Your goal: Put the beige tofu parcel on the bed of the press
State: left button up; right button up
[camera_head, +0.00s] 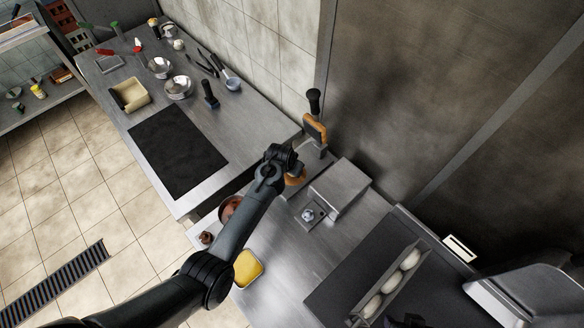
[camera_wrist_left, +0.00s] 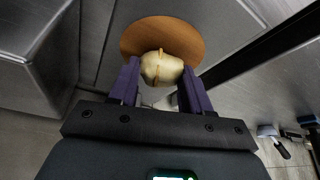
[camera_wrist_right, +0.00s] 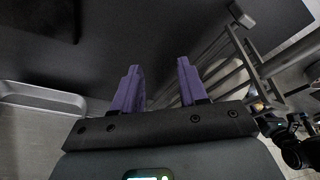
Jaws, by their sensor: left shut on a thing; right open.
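The beige tofu parcel (camera_wrist_left: 161,70), tied with a pale string, sits between the fingers of my left gripper (camera_wrist_left: 160,82), which is shut on it. Beyond the parcel is the round wooden bed of the press (camera_wrist_left: 190,38); I cannot tell whether the parcel touches it. In the head view the press has a wooden plate (camera_head: 314,128) with a black handle, and the bed (camera_head: 295,180) is partly hidden by my left gripper (camera_head: 284,168). My right gripper (camera_wrist_right: 160,85) is open and empty near a dark surface and a metal rack.
A steel box (camera_head: 341,186) stands right of the press. A yellow sponge-like block (camera_head: 247,268) and a copper-coloured bowl (camera_head: 229,208) lie near the counter's front. A rack of white buns (camera_head: 388,286) is at lower right. A black mat (camera_head: 177,151) lies on the left counter.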

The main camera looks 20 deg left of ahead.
pick_arm(q)
jog(key=shift+f+b, duration=0.35)
jog(key=shift+f, duration=0.15)
pick_arm(e)
jog(key=shift+a+f, duration=0.15)
jog(key=shift+f, duration=0.15)
pick_arm(q)
jog(key=o, duration=1.1)
jog(key=p+v, duration=0.1)
jog(key=v, duration=0.9)
jog(key=shift+s+r+p, duration=0.2)
jog(key=shift+r+p, duration=0.15)
pick_arm(e)
jog(key=shift+r, duration=0.85)
